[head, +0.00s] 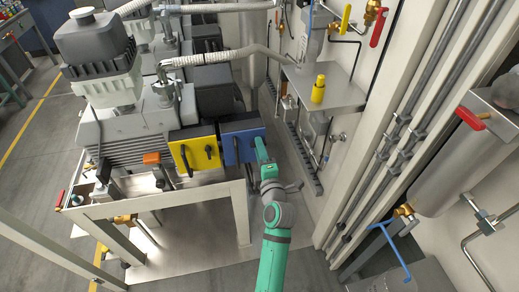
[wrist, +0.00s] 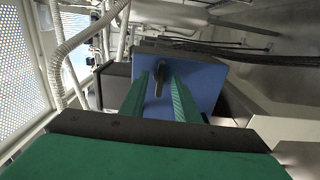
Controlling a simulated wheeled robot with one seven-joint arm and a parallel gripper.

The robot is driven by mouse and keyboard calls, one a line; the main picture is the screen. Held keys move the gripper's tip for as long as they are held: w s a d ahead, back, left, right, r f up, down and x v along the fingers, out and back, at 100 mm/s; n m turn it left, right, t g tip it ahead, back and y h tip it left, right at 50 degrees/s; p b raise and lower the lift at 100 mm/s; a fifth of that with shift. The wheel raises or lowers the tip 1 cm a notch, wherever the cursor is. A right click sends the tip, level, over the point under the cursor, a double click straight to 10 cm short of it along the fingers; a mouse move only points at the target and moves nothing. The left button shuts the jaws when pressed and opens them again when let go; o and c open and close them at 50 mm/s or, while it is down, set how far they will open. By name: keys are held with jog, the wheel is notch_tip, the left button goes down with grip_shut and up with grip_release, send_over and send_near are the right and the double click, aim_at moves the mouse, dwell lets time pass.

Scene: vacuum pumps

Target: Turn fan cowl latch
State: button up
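The fan cowl is a blue panel (head: 243,132) at the end of a dark pump housing, and it fills the middle of the wrist view (wrist: 205,80). A dark latch handle (wrist: 159,80) stands on its face, pointing toward me. My gripper (wrist: 160,88) is open, with one green finger on each side of the latch and gaps showing between. In the head view my gripper (head: 261,150) is at the right part of the blue panel, and the latch there is hard to make out. Whether the fingertips touch the panel cannot be told.
A yellow panel (head: 194,150) with dark handles is left of the blue one. A metal bench (head: 245,208) bears the pumps. A ribbed hose (head: 215,60) runs above, and a wall with pipes (head: 420,125) stands to the right. Floor is clear in front.

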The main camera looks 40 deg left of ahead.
jog(key=shift+d, duration=0.1)
jog(key=shift+v, duration=0.9)
jog(key=v, duration=0.6)
dwell(0.3)
jog(key=shift+s+f, duration=0.1)
dwell(0.3)
